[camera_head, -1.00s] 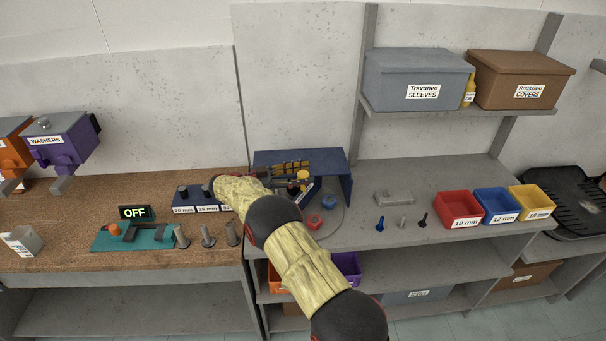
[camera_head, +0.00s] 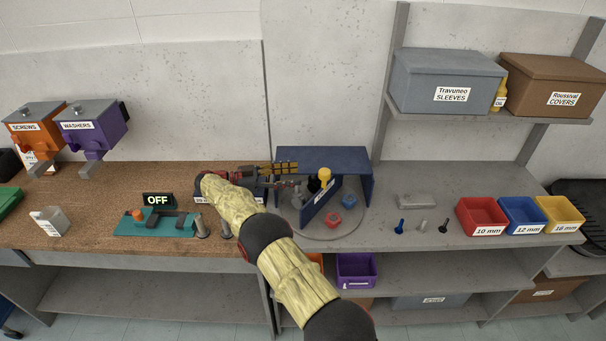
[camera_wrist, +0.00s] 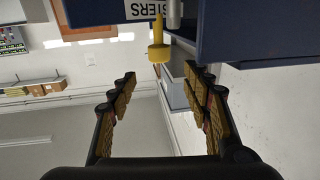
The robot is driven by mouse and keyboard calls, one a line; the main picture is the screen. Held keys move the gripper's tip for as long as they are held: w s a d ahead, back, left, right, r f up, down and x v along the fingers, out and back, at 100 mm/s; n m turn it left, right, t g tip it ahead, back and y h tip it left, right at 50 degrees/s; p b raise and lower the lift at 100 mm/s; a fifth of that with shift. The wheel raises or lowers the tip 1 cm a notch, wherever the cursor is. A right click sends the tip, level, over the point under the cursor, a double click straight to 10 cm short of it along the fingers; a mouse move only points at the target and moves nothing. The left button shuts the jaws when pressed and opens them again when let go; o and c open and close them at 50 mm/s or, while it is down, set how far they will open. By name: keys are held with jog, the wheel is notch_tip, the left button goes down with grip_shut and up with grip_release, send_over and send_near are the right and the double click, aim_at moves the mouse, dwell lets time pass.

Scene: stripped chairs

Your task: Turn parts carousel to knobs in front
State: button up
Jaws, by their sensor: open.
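The parts carousel (camera_head: 338,238) is a round grey turntable on the grey bench, partly under a blue hood (camera_head: 365,180). An upright blue divider crosses it. A red part (camera_head: 333,218) and a blue part (camera_head: 348,200) sit on its open front right side. A yellow handle (camera_head: 324,174) stands on top at the divider. My gripper (camera_head: 298,176) is open and empty, just left of the handle. In the wrist view, the yellow handle (camera_wrist: 158,52) is ahead of my open fingers (camera_wrist: 160,75), apart from them. A label there reads "...STERS". The carousel's rear is hidden by the hood.
A teal fixture (camera_head: 155,222) with an OFF sign and upright posts stand on the brown bench at left. Small bolts, a grey block (camera_head: 417,201) and red, blue and yellow bins (camera_head: 482,230) lie right. A shelf with boxes hangs above.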

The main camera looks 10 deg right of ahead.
jog(key=shift+a, duration=0.35)
jog(key=shift+c, duration=0.3)
